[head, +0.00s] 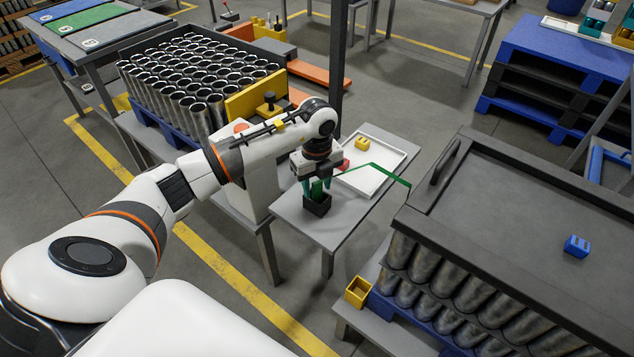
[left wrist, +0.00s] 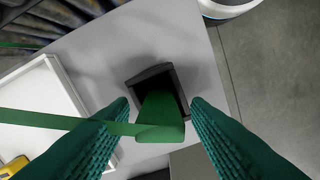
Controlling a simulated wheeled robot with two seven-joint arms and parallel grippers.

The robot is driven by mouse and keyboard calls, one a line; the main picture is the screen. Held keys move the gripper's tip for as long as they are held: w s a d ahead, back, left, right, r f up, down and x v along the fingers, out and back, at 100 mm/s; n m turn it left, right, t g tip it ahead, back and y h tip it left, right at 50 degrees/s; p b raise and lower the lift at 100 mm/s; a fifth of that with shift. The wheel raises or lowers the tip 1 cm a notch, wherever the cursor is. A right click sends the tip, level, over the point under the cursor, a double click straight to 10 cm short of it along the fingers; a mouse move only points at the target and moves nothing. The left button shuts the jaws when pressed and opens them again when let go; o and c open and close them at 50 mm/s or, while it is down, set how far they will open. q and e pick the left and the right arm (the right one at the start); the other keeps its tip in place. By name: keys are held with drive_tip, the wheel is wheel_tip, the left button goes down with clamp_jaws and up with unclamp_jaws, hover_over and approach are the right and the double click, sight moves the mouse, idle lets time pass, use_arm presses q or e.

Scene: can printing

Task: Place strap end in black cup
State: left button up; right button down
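The black cup (head: 317,206) stands on the small grey table (head: 335,232), below my left gripper (head: 317,184). In the left wrist view the cup (left wrist: 133,84) is a square black holder. The green strap end (left wrist: 160,113) sits upright at the cup's opening and seems to be partly inside it; its lower part is hidden. The left fingers (left wrist: 158,112) are on both sides of the strap end, with a visible gap on each side. My right gripper is out of view.
A white tray (head: 388,178) with a yellow block (head: 362,143) lies behind the cup on the same table. A dark-topped rack of metal cans (head: 520,215) stands right. A crate of cans (head: 185,90) stands left.

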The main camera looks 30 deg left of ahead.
use_arm(q)
drive_tip(key=shift+r, duration=0.3)
wheel_tip(320, 180, up, 12)
idle(0.4)
